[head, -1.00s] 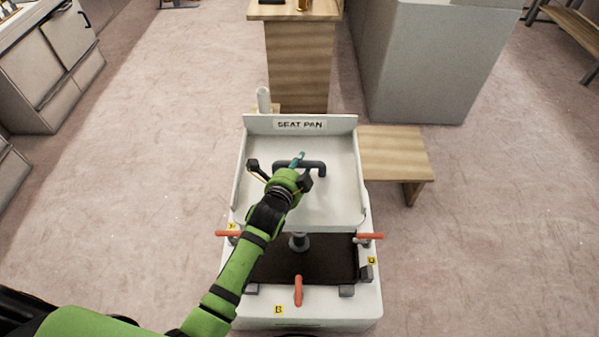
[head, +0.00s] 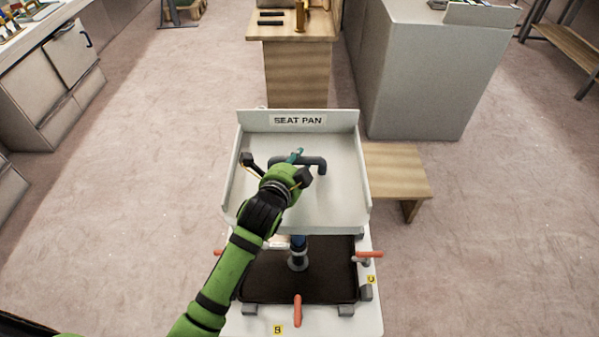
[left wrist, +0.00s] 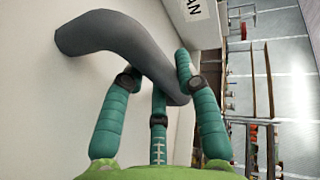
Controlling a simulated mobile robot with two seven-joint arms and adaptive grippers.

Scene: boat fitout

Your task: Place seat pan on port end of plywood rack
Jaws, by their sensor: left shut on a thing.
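The seat pan (head: 330,200) is a pale tray with raised sides, a "SEAT PAN" label on its back wall and a dark bent handle (head: 316,162). My left gripper (head: 296,158) is shut on that handle; in the left wrist view its teal fingers (left wrist: 165,82) close around the grey bar (left wrist: 110,35). The pan is held roughly level above a white base (head: 355,322), with a blue post (head: 299,244) visible below its front edge. I cannot tell which wooden piece is the plywood rack. My right gripper is not in view.
The base has orange handles (head: 297,310) around a dark recess (head: 270,278). A low wooden bench (head: 398,172) stands right of the pan. A wooden counter (head: 296,75) and a grey cabinet (head: 425,85) stand beyond. Floor on the left is clear.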

